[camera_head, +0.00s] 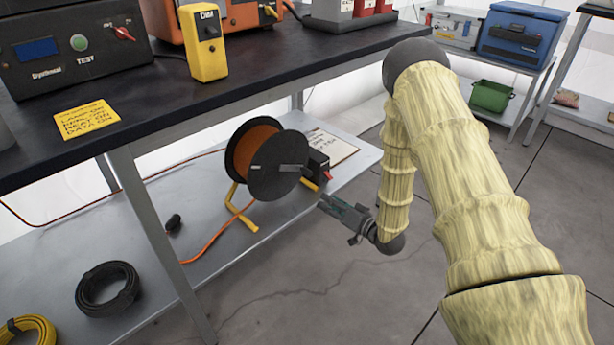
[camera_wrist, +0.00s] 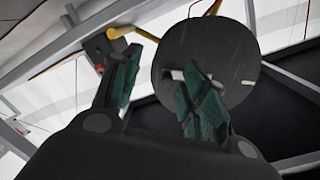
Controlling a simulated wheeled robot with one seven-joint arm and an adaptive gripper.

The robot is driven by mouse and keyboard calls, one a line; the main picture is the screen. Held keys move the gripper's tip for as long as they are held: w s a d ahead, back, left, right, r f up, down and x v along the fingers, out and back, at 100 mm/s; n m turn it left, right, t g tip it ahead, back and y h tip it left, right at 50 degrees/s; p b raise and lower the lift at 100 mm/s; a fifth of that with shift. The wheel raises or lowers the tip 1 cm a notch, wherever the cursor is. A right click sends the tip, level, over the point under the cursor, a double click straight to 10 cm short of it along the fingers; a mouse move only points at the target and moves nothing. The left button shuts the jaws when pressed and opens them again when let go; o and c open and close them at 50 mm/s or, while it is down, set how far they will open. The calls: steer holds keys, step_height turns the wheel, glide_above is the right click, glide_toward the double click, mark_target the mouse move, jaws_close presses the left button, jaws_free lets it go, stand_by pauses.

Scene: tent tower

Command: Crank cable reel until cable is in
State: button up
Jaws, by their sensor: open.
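The cable reel (camera_head: 266,160) stands on the lower shelf on a yellow frame. It has black side discs and orange cable wound between them. A pale crank bar shows on its near disc. An orange cable (camera_head: 206,245) runs from the reel along the shelf. My gripper (camera_head: 326,202) is open, to the right of the reel and in front of the shelf edge. In the wrist view the reel's disc (camera_wrist: 205,62) is ahead, and the right finger overlaps the crank (camera_wrist: 175,75). I cannot tell whether it touches.
A black cable coil (camera_head: 107,288) and a yellow coil (camera_head: 28,330) lie on the lower shelf (camera_head: 265,225). A black plug-like piece (camera_head: 173,223) lies near the reel. The dark upper bench (camera_head: 270,70) overhangs the shelf, with a grey leg (camera_head: 160,240) at left. The floor at right is clear.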

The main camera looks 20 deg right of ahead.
mark_target(311, 175)
step_height(311, 175, up, 5)
steer(key=w+n+b, duration=0.1)
steer(key=w+n, duration=0.1)
steer(key=n, duration=0.6)
steer(key=shift+t, duration=0.3)
steer(key=b+x, duration=0.4)
steer(key=x, duration=0.6)
steer(key=shift+w, duration=0.3)
steer(key=shift+y, duration=0.3)
jaws_close()
